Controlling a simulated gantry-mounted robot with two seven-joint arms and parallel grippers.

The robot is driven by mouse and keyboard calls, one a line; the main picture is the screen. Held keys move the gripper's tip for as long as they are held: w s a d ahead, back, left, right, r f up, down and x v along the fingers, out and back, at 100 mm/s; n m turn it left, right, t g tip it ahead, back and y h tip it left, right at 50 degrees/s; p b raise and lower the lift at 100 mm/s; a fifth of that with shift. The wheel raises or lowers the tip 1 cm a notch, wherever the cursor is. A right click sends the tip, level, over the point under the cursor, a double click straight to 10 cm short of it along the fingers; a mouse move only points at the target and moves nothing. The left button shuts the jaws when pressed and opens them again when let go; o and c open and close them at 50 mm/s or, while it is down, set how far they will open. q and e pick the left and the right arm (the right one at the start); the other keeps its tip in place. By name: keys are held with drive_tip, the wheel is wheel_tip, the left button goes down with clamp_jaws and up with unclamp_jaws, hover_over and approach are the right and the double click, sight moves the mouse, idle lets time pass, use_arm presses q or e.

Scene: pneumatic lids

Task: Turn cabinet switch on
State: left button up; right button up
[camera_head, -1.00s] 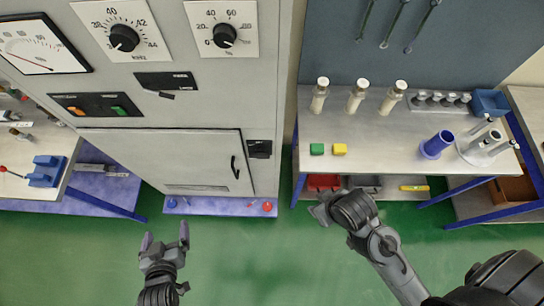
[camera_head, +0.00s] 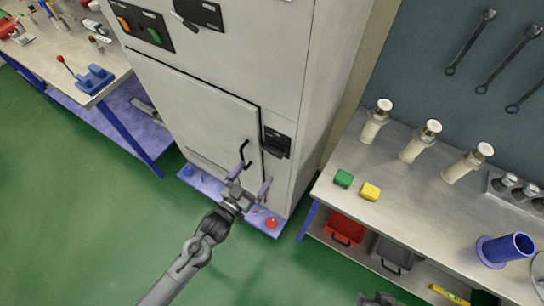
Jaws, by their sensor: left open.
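The grey cabinet (camera_head: 240,65) stands at the upper middle, with its lower door (camera_head: 200,110) shut and a black door handle (camera_head: 245,153). Its upper panel has a black plate with an orange and a green switch (camera_head: 153,34), and beside it a black plate with a lever switch (camera_head: 186,21). A small black box (camera_head: 276,142) sits right of the door. My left gripper (camera_head: 254,179) is open and empty, in front of the cabinet's lower part near the handle; I cannot tell whether it touches. Only a dark bit of my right gripper (camera_head: 378,299) shows at the bottom edge.
Another workbench (camera_head: 112,92) stands at left. The green floor (camera_head: 80,220) is clear at lower left.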

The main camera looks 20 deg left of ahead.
sight(270, 153)
use_arm(q)
drive_tip(key=w, duration=0.3)
drive_tip(key=w+d, duration=0.1)
drive_tip(key=w, duration=0.2)
drive_tip(key=w+d, duration=0.1)
drive_tip(key=w, duration=0.2)
drive_tip(key=shift+w, duration=0.2)
drive_tip(key=shift+c, duration=0.3)
drive_tip(key=c, duration=0.7)
